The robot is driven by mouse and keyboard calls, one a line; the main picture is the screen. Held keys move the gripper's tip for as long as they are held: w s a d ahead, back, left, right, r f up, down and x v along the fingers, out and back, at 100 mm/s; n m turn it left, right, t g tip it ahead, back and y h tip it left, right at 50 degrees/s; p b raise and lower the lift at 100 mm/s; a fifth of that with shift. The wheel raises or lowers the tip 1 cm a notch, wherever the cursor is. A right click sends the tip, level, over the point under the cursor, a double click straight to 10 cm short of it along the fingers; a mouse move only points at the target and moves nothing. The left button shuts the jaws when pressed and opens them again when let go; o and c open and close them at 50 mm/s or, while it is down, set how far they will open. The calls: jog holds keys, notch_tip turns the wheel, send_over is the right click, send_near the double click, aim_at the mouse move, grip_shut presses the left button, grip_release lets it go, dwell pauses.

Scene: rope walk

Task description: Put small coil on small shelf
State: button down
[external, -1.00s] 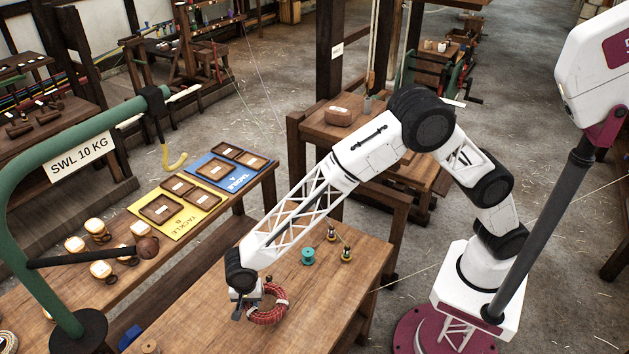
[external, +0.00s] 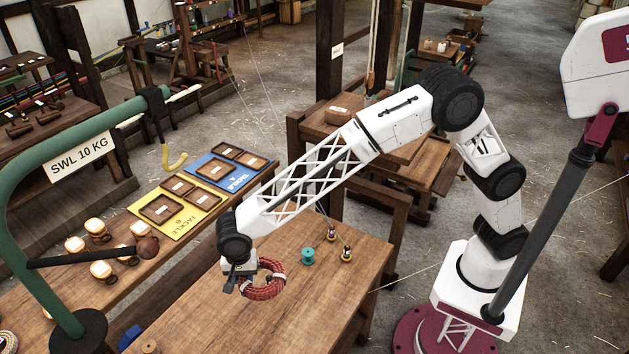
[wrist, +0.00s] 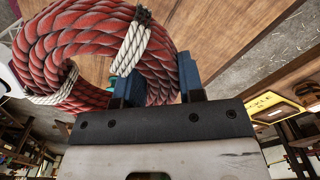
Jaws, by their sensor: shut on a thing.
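The small coil is a ring of red rope with pale lashings. In the external view the coil (external: 268,289) hangs from my gripper (external: 245,284) above the wooden table (external: 320,300). In the wrist view the coil (wrist: 75,45) fills the upper left, and my gripper's blue fingers (wrist: 160,85) are closed on its right side, one on each side of the rope. I cannot pick out a small shelf with certainty in either view.
A yellow board (external: 180,212) and a blue board (external: 222,172) hold small trays on the left bench. A green post (external: 60,260) with a hook arm stands at the left.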

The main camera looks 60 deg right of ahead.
notch_tip(320, 180, up, 33)
jog(key=w+d+r+m, duration=0.1)
jog(key=w+d+m, duration=0.25)
jog(key=d, duration=1.25)
jog(key=w+d+m, duration=0.2)
jog(key=w+d, duration=0.2)
jog(key=d, duration=1.1)
jog(key=w+d+r+m, duration=0.15)
jog(key=w+d, duration=0.25)
jog(key=d, duration=1.2)
jog(key=s+d+f+m, duration=0.1)
jog(key=s+d+m, duration=0.25)
jog(key=d, duration=1.05)
jog(key=s+d+m, duration=0.2)
jog(key=s+d, duration=0.3)
jog(key=d, duration=0.9)
jog(key=s+d+f+m, duration=0.2)
jog(key=s+d+m, duration=0.2)
jog(key=s+d, duration=0.85)
jog(key=shift+w+d+f, duration=0.2)
jog(key=shift+d+f, duration=0.1)
jog(key=shift+f, duration=0.5)
jog(key=shift+w+d+f, duration=0.15)
jog(key=shift+d+f, duration=0.15)
jog(key=shift+f, duration=0.5)
jog(key=shift+w+d+f, duration=0.2)
jog(key=shift+d+f, duration=0.1)
jog(key=shift+f, duration=0.5)
jog(key=shift+f, duration=0.1)
